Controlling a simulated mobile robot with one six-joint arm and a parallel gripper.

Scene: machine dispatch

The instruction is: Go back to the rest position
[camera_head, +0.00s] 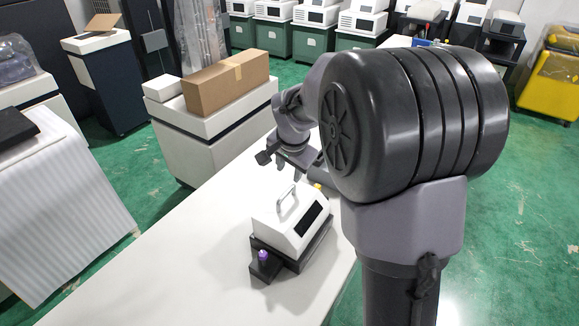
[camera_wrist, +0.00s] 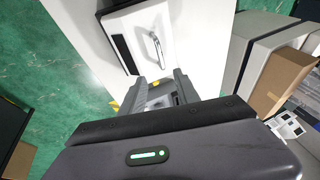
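A white machine (camera_head: 285,222) with a looped metal handle and a dark front panel sits on a black base (camera_head: 318,250) on the white table. A small purple-topped item (camera_head: 263,255) stands on the base's near corner. My gripper (camera_head: 290,174) is above the table, behind and above the machine, apart from it. In the wrist view the machine (camera_wrist: 128,38) and its handle lie ahead of my gripper (camera_wrist: 158,84), whose fingers look spread with nothing between them. My arm hides part of the table on the right.
The long white table (camera_head: 170,255) is bare on its left part. A cardboard box (camera_head: 226,84) and a small white box (camera_head: 162,88) sit on a white cabinet behind. A yellow cart (camera_head: 548,85) stands far right. Green floor (camera_head: 510,200) shows open at right.

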